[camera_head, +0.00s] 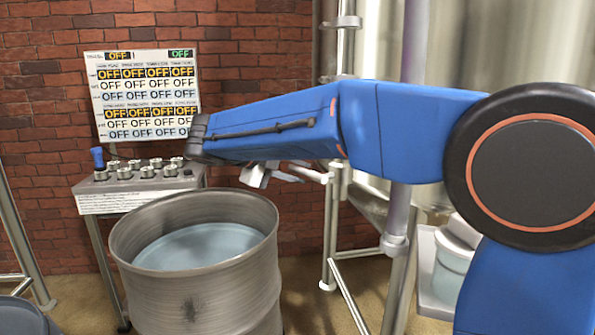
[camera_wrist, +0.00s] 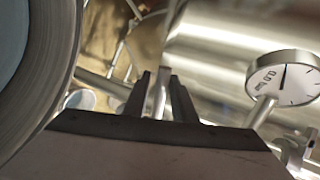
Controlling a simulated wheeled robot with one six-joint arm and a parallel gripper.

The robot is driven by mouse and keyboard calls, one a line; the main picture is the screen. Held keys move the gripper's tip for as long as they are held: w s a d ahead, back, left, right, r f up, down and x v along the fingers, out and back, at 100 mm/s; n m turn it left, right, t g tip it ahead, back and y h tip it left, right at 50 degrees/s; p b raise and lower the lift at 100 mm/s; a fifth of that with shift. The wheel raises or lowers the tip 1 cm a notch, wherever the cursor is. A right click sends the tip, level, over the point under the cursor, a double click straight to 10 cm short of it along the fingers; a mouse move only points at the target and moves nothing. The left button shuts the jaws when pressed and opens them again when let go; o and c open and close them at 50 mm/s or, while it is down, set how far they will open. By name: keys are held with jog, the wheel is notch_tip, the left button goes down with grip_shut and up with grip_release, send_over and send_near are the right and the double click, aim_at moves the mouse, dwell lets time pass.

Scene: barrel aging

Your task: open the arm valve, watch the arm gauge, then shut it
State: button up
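The arm gauge (camera_wrist: 285,79) is a round white dial in a metal rim at the right of the wrist view. It shows a tilted 0.0 readout, and its dark needle points nearly straight up. A metal stem (camera_wrist: 259,112) runs down from it. My gripper (camera_wrist: 162,80) has its two dark fingers apart, pointing away from the camera. A slim, pale metal bar (camera_wrist: 160,95) shows between the fingers; I cannot tell whether it is the valve lever or whether they touch it. In the head view my arm hides most of the gripper, and pale metal fittings (camera_head: 257,175) show below it.
An open steel barrel (camera_head: 198,290) holding pale liquid stands in front of my arm. A panel of OFF readouts (camera_head: 143,92) hangs above a bench with knobs (camera_head: 140,195). Upright pipes (camera_head: 412,130) and a large steel tank (camera_head: 480,45) stand at the right.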

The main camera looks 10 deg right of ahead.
jog(key=shift+o, duration=0.4)
jog(key=shift+r, duration=0.1)
jog(key=v, duration=1.7)
jog(key=shift+a, duration=0.25)
